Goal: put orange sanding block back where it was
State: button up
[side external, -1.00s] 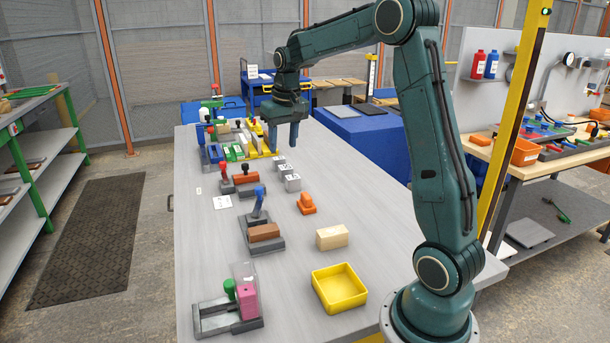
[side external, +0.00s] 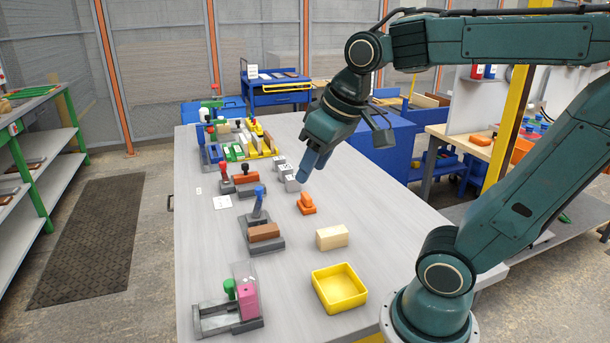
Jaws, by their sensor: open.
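The orange sanding block (side external: 306,204) sits on the grey table, right of the middle, with a raised grip on top. My gripper (side external: 311,168) hangs in the air above and behind it, tilted, with its fingers pointing down and left. It is open and holds nothing. The fingers overlap each other from this side, so the gap between them is hard to see. The place where the block was before is not shown by these frames.
Grey numbered cubes (side external: 287,172) stand left of my gripper. A wooden block (side external: 332,237) and a yellow tray (side external: 340,290) lie nearer the camera. A holder with a brown block (side external: 264,232) and a blue handle is at left. Bare table (side external: 370,205) lies right of the sanding block.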

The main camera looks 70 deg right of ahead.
jog(key=s+a+f+n, duration=0.1)
jog(key=s+a+f, duration=0.1)
jog(key=s, duration=0.4)
jog(key=shift+a+f+t+y, duration=0.3)
jog(key=shift+a+f+t, duration=0.1)
jog(key=shift+a, duration=0.1)
